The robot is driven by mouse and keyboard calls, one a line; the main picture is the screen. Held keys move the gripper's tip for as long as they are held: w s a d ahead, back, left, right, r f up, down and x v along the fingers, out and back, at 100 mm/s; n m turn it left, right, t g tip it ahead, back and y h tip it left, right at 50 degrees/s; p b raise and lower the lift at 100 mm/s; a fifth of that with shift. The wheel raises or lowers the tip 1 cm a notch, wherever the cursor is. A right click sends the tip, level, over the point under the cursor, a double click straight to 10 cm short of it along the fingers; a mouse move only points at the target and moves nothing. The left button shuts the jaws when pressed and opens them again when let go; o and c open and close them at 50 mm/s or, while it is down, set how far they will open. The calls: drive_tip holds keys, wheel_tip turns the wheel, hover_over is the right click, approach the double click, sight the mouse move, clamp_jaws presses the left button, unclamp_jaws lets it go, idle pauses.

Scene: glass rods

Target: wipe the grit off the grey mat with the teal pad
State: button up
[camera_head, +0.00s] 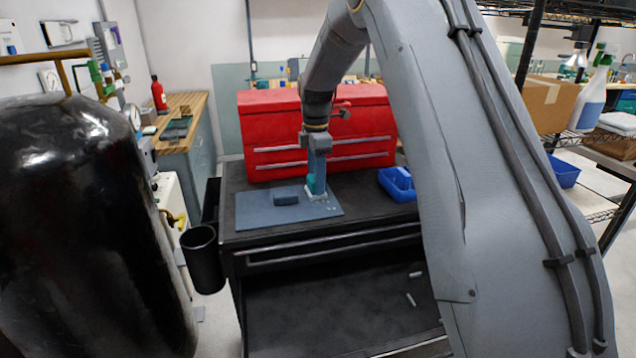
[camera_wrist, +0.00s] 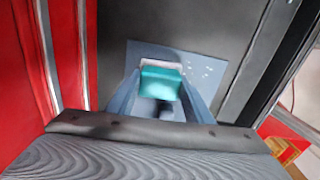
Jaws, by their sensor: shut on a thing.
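The grey mat (camera_head: 255,212) lies flat on the black cart top. My gripper (camera_head: 317,186) points down over the right part of the mat and is shut on the teal pad (camera_wrist: 161,84). The pad has a pale lower layer that shows at its edge in the wrist view. It is at or just above the mat; I cannot tell whether it touches. White grit specks (camera_wrist: 205,70) lie on the mat to the right of the pad in the wrist view. Any grit under the pad is hidden.
A dark grey block (camera_head: 287,195) lies on the mat, left of my gripper. A red tool chest (camera_head: 270,122) stands close behind the mat. A blue bin (camera_head: 398,184) is to the right. A black cup (camera_head: 203,262) hangs at the cart's left side.

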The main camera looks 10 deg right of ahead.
drive_tip(key=shift+w+f+b, duration=0.1)
drive_tip(key=shift+w+b, duration=0.4)
drive_tip(key=shift+w, duration=1.55)
drive_tip(key=shift+p, duration=0.3)
drive_tip(key=shift+s+r+p, duration=0.15)
drive_tip(key=shift+s+p, duration=0.35)
drive_tip(key=shift+s, duration=0.25)
drive_tip(key=shift+s+r+p, duration=0.15)
drive_tip(key=shift+s+p, duration=0.35)
drive_tip(key=shift+s, duration=0.25)
drive_tip(key=shift+s+f+p, duration=0.2)
drive_tip(key=shift+s+p, duration=0.85)
drive_tip(key=shift+s, duration=0.85)
drive_tip(key=shift+s+f+p, duration=0.15)
drive_tip(key=shift+s+p, duration=0.9)
drive_tip(key=shift+s, duration=0.85)
drive_tip(key=shift+s+r+p, duration=0.15)
drive_tip(key=shift+s+p, duration=0.85)
drive_tip(key=shift+s, duration=0.65)
